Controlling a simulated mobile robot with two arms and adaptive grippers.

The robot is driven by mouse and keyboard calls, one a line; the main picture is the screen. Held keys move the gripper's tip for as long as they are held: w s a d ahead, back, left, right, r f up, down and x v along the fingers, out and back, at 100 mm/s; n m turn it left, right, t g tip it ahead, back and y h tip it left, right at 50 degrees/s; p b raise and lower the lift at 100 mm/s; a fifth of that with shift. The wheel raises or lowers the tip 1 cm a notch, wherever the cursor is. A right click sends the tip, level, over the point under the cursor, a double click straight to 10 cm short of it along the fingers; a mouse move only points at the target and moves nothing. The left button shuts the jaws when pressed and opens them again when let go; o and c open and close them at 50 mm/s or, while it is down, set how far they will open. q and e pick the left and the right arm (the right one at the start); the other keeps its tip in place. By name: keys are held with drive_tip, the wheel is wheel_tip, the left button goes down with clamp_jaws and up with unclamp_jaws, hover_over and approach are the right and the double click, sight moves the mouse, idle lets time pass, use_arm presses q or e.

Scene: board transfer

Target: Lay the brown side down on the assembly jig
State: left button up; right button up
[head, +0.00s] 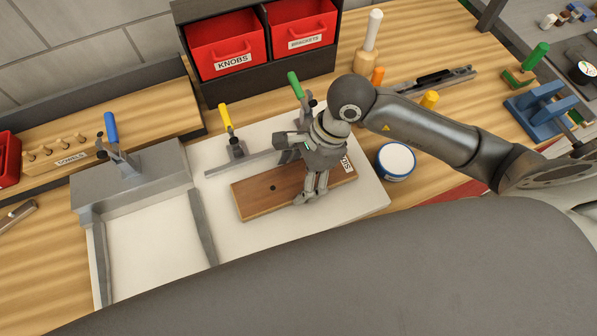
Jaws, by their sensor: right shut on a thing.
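The brown side is a flat wooden board (252,198) with a small dark hole, lying level over the right part of the assembly jig. The jig has a white base plate (150,260) with grey rails and clamps. My right gripper (309,194) is over the right half of the board and shut on it, hiding part of it. The board is just in front of a grey rail (235,165). I cannot tell whether it rests on the plate or hangs slightly above it. My left gripper is not in view.
Clamps with yellow (226,117), green (295,84) and blue (111,127) handles stand along the back of the jig. Red bins of knobs (225,42) and brackets (302,25) are behind. A round white-topped tub (396,160) stands close to the right. The jig's left area is bare.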

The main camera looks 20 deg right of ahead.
drive_tip(key=shift+f, duration=0.1)
drive_tip(key=o, duration=1.3)
drive_tip(key=shift+c, duration=0.2)
drive_tip(key=v, duration=1.2)
